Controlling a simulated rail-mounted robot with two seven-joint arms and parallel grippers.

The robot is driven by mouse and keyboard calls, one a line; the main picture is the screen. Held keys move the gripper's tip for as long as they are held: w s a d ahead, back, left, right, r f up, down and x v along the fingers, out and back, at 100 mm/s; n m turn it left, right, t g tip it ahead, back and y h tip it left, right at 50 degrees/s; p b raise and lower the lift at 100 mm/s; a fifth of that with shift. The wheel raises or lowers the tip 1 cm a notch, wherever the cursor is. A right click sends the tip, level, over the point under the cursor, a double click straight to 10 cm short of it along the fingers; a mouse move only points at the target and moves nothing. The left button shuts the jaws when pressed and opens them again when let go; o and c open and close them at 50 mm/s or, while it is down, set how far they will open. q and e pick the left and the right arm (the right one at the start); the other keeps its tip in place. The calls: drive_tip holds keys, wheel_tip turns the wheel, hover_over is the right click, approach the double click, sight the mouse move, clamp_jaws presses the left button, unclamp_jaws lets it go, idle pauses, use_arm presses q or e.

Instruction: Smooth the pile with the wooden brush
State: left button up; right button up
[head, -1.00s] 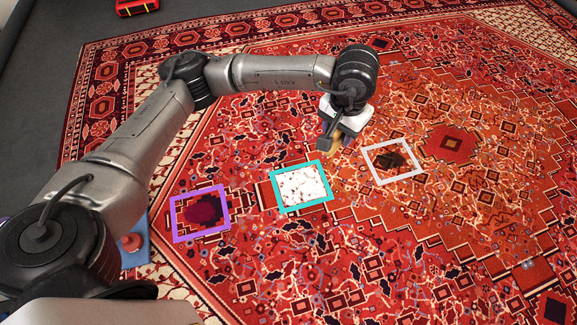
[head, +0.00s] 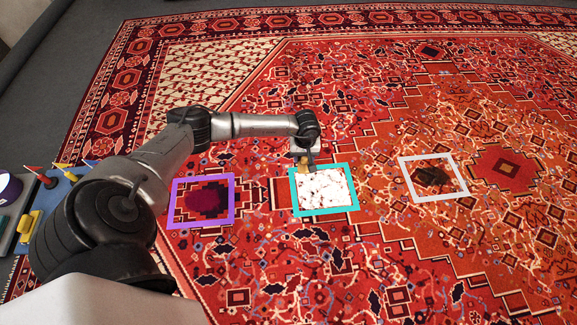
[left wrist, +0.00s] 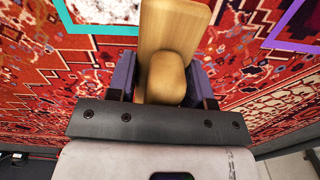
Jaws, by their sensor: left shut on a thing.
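My left gripper (head: 304,162) is shut on the wooden brush (left wrist: 170,50), a pale block with a rounded grip between the fingers in the left wrist view. In the head view only a small part of the brush (head: 301,165) shows, at the upper edge of the teal frame (head: 354,190). The white patch (head: 325,190) inside that frame is speckled with red. The brush's underside is hidden, so I cannot tell whether it touches the pile. The red patterned rug (head: 380,255) lies beneath. My right gripper is not in view.
A purple frame (head: 232,205) around a dark red stain (head: 206,201) lies to the left. A pale grey frame (head: 463,192) around a dark brown stain (head: 431,178) lies to the right. A blue tray (head: 62,186) with coloured pieces stands at the far left.

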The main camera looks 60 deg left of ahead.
use_arm(q)
drive_tip(key=s+a+f+b, duration=0.1)
drive_tip(key=a+f+b, duration=0.1)
drive_tip(key=f, duration=0.3)
drive_tip(key=s+a+f+n+b, duration=0.1)
drive_tip(key=s+a+f+b, duration=0.1)
drive_tip(key=f, duration=0.4)
drive_tip(key=shift+a+f+b, duration=0.2)
drive_tip(key=shift+a+b, duration=0.35)
drive_tip(key=shift+b, duration=0.3)
